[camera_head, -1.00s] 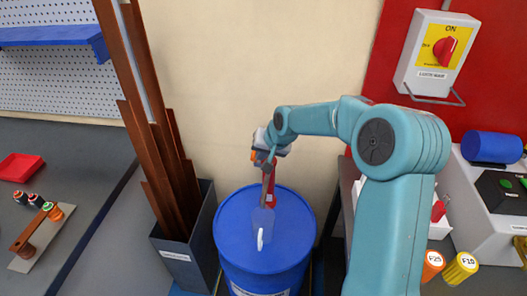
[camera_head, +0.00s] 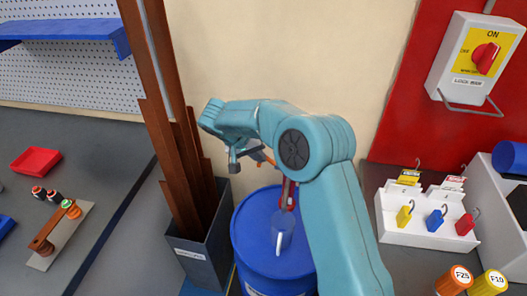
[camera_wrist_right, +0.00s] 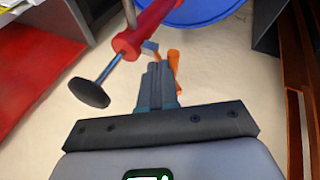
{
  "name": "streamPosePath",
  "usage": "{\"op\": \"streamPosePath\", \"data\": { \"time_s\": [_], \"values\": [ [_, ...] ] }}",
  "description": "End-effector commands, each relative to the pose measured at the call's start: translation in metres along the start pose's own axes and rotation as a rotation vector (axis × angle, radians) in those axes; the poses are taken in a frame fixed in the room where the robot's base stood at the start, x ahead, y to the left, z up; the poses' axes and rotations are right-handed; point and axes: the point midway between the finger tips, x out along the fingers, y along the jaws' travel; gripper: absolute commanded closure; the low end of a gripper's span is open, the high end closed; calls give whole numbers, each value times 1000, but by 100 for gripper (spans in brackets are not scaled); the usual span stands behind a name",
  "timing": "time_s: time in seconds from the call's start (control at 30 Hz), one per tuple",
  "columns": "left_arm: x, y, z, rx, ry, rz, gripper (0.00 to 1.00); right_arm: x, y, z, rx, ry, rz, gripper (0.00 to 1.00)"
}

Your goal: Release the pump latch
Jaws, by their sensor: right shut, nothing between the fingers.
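The red pump (camera_head: 288,190) stands on the blue drum (camera_head: 247,222); my right arm partly covers it in the head view. In the right wrist view, the red pump body (camera_wrist_right: 140,32) lies tilted, with a black round knob (camera_wrist_right: 88,92) on a rod. A small orange lever (camera_wrist_right: 173,62), which looks like the latch, shows just beyond my fingers. My right gripper (camera_wrist_right: 157,74) is shut and empty, its tips close to the lever and a grey block (camera_wrist_right: 150,47). I cannot tell whether they touch. In the head view the right gripper (camera_head: 235,158) hangs left of the pump. My left gripper is out of view.
A grey bin (camera_head: 206,235) with tall copper bars (camera_head: 178,160) stands close on the left. A white tray with padlocks (camera_head: 403,240) is at right. The cream wall (camera_head: 290,60) is behind.

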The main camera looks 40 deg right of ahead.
Motion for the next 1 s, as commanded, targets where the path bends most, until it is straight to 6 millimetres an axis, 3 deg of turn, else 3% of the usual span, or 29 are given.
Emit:
{"op": "streamPosePath", "data": {
  "time_s": [0.17,1.0],
  "values": [
    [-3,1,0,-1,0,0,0,3,-11,2,-47,-22,119,100],
    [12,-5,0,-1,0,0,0,13,0,5,-44,-21,109,100]
  ]
}}
